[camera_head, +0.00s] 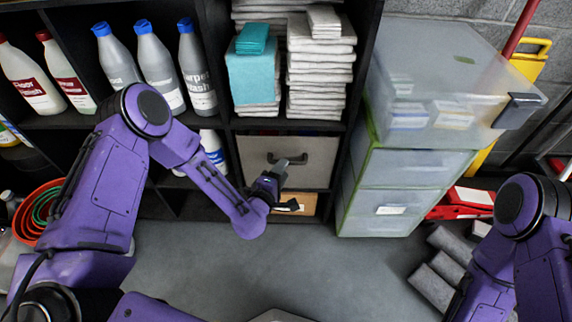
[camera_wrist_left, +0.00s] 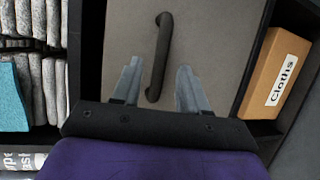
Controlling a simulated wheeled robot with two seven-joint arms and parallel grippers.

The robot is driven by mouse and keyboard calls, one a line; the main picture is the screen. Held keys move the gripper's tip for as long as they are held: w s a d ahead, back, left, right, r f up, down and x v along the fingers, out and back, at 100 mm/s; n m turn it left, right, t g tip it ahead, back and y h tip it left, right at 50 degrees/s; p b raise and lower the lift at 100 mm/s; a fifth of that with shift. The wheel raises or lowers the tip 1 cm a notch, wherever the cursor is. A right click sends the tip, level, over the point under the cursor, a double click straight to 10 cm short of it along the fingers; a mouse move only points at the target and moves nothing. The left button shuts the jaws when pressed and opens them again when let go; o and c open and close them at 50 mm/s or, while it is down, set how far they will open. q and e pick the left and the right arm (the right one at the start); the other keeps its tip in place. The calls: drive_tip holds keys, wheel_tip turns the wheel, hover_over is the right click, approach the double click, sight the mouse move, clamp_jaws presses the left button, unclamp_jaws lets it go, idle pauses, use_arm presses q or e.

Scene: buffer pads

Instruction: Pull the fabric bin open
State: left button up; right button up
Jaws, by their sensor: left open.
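The fabric bin (camera_head: 315,164) is a beige-grey box front set in the black shelf, below the folded cloths. It has a dark bar handle (camera_wrist_left: 160,55) on its front, and it sits closed in its compartment. I cannot tell whether the fingers touch the handle. My right arm shows at the right edge, but its gripper is out of view.
A box labelled Cloths (camera_wrist_left: 277,74) lies below the bin. Stacked towels (camera_head: 318,70) and bottles (camera_head: 155,60) fill the shelves above and left. A clear drawer unit (camera_head: 395,165) stands close on the right. Grey blocks (camera_head: 435,280) lie on the floor at right; the middle floor is free.

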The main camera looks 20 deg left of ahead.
use_arm(q)
drive_tip(key=x, duration=0.3)
drive_tip(key=shift+w, duration=0.3)
drive_tip(key=shift+f, duration=0.1)
clamp_jaws()
drive_tip(key=shift+s, duration=0.1)
